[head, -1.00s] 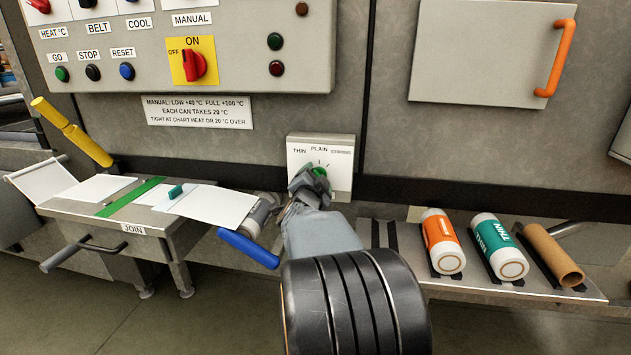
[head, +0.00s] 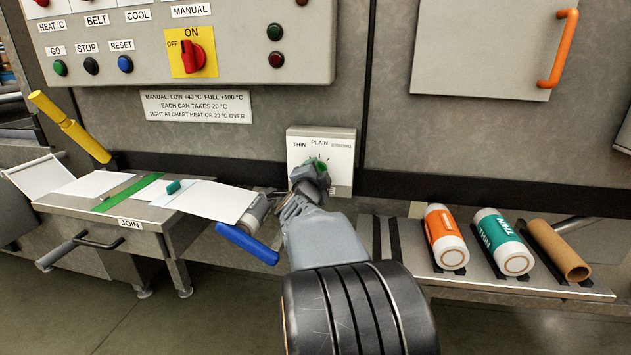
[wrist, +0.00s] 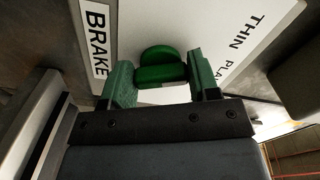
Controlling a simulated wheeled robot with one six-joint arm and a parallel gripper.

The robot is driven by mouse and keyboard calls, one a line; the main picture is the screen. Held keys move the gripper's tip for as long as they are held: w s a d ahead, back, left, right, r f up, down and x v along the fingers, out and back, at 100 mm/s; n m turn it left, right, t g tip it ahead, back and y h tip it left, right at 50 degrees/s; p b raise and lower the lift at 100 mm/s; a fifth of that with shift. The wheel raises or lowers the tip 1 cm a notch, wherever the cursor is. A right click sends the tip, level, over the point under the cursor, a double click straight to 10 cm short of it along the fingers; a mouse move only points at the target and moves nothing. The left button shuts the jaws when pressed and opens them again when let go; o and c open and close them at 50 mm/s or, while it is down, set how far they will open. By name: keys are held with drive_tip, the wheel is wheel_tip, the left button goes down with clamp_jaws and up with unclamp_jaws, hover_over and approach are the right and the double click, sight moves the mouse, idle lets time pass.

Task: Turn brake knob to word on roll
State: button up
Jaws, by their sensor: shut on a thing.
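The brake plate (head: 342,170) is a white panel on the machine front, marked THIN, PLAIN and STRONG. The green brake knob (head: 318,163) is partly hidden by my gripper (head: 311,174) in the head view. In the wrist view the knob (wrist: 160,65) sits between the two fingers of my gripper (wrist: 162,84), which is shut on it. I cannot tell which word the knob points to. A teal roll (head: 500,240) marked THIN lies on the right shelf.
An orange-labelled roll (head: 445,237) and a bare cardboard tube (head: 558,250) flank the teal roll on the shelf. Left of my arm are a blue handle (head: 247,244), a grey cylinder (head: 258,211) and the JOIN table (head: 180,232). A control panel (head: 240,78) hangs above.

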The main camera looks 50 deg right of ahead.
drive_tip(key=m+b, duration=0.3)
drive_tip(key=m, duration=0.1)
drive_tip(key=shift+m, duration=0.3)
drive_tip(key=shift+r, duration=0.1)
idle(0.5)
drive_tip(key=o, duration=0.9)
drive_tip(key=shift+a, duration=0.1)
